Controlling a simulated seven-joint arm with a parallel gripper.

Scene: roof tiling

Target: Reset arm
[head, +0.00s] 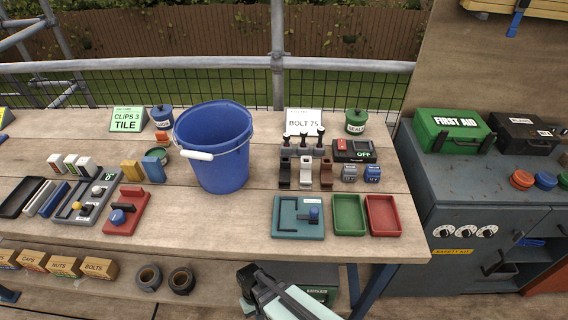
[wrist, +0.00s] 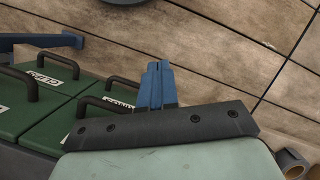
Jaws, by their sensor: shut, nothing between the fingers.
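My gripper (wrist: 157,70) shows in the wrist view with its two blue fingers shut together and nothing between them. The dark plate and pale green body behind the fingers fill the bottom middle of that view. In the head view, part of my pale green and dark arm (head: 285,297) is at the bottom middle, below the front edge of the workbench (head: 200,238). The fingertips cannot be made out there. My gripper appears apart from the bench-top items.
Green cases with dark handles (wrist: 95,100) lie close left of my gripper in the wrist view. Tape rolls (head: 181,281) and labelled boxes (head: 98,268) are below the bench top. A blue bucket (head: 214,150), trays (head: 349,214) and a teal switch panel (head: 292,218) stand on top.

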